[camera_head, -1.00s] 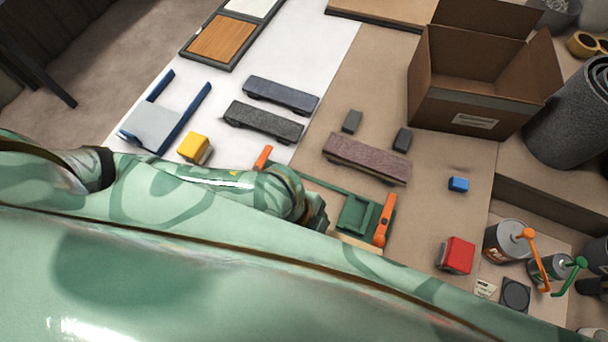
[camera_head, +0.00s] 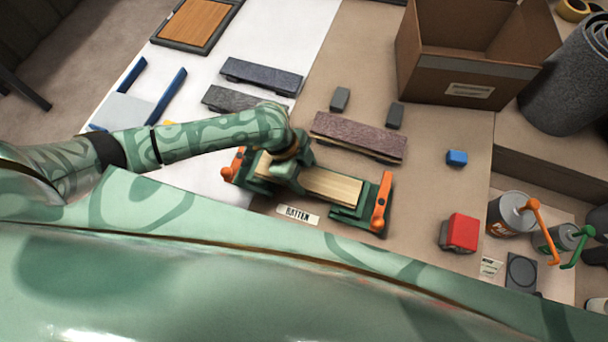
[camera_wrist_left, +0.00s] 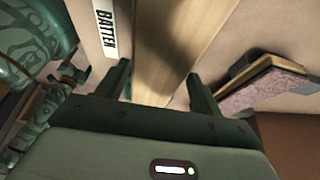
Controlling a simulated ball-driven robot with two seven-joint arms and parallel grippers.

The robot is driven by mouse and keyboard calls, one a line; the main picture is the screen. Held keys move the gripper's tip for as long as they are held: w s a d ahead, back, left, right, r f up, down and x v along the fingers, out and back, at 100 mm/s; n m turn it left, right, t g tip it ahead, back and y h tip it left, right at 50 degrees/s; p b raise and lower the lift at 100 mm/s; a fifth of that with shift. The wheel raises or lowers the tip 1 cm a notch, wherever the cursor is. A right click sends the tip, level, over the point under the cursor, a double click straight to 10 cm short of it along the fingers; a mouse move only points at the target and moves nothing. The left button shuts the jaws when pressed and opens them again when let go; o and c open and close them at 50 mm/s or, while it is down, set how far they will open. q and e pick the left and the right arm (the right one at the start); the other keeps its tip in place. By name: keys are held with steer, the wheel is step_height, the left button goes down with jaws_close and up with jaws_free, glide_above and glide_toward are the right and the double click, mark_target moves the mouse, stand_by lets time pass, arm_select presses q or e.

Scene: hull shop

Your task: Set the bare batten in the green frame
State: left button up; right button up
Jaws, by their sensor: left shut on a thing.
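The bare batten (camera_head: 331,185) is a pale wooden strip. It lies lengthwise over the green frame (camera_head: 350,216), between its two ends; I cannot tell whether it rests fully down. The frame has an orange clamp handle (camera_head: 381,202) at its right end and another (camera_head: 233,164) at its left end. My left gripper (camera_head: 284,172) is over the left part of the batten and shut on it. In the left wrist view, its fingers (camera_wrist_left: 160,82) stand on either side of the batten (camera_wrist_left: 165,45).
A label reading BATTEN (camera_head: 298,215) lies in front of the frame. A purple-topped block (camera_head: 358,137) is close behind it. A red block (camera_head: 460,232) and a blue block (camera_head: 457,158) stand to the right. An open cardboard box (camera_head: 465,60) stands at the back.

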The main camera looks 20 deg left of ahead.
arm_select(q)
step_height(320, 180, down, 2)
steer(key=shift+f+b, duration=0.2)
steer(key=shift+b, duration=0.1)
steer(key=shift+r, duration=0.1)
steer(key=o, duration=1.1)
steer(key=shift+o, duration=0.2)
steer(key=shift+s, duration=0.1)
steer(key=p+v, duration=0.4)
steer(key=v, duration=0.8)
steer(key=shift+d, duration=0.1)
